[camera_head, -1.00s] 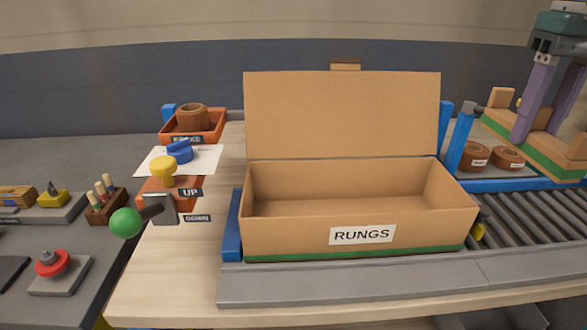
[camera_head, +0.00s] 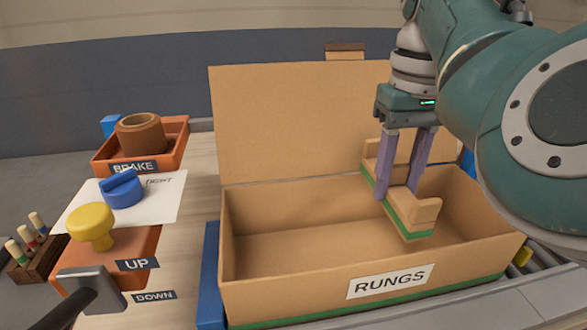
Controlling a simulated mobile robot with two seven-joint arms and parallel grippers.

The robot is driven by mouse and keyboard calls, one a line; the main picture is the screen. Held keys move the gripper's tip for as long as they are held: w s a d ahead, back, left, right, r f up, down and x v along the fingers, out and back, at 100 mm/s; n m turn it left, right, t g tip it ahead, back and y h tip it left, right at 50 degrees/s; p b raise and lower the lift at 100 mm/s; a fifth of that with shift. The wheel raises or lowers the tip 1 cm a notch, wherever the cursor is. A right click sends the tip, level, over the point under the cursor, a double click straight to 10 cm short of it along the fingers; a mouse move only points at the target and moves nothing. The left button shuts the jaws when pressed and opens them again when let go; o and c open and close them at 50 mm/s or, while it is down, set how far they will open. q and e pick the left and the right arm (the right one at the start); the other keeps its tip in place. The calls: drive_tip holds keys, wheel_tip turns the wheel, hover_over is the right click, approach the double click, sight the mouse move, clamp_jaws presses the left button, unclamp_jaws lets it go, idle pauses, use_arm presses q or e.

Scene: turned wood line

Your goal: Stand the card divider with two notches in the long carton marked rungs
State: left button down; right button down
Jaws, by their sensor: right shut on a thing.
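The long carton (camera_head: 290,287) marked RUNGS stands with its lid raised at the back. The part inside that shows is empty. My right gripper (camera_head: 398,192) comes in from the upper right and is shut on a brown card divider (camera_head: 402,212) with a green lower edge. The divider is upright, with its length running from back to front across the carton's opening. Raised parts show at its ends; the fingers partly cover its middle, so I cannot count its notches. I cannot tell whether its lower edge is inside the carton or just above it. My left gripper is out of view.
Left of the carton are an orange tray (camera_head: 176,150) marked BRAKE with a brown ring (camera_head: 141,133), a blue knob (camera_head: 122,188) on white paper, a yellow knob (camera_head: 91,226) and a grey lever (camera_head: 88,291) by the UP and DOWN labels. A blue guide (camera_head: 209,275) flanks the carton.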

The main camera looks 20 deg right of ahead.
wheel_tip(320, 180, down, 7)
drive_tip(key=shift+r+b, duration=0.2)
drive_tip(key=shift+b, duration=0.3)
drive_tip(key=shift+f+b, duration=0.55)
drive_tip(key=shift+f, duration=1.45)
drive_tip(key=shift+w, duration=0.1)
drive_tip(key=c, duration=0.5)
unclamp_jaws()
drive_tip(key=shift+r, duration=0.15)
wheel_tip(320, 180, up, 10)
drive_tip(key=shift+r+p, duration=0.25)
drive_tip(key=shift+p, duration=0.9)
drive_tip(key=shift+r, duration=0.7)
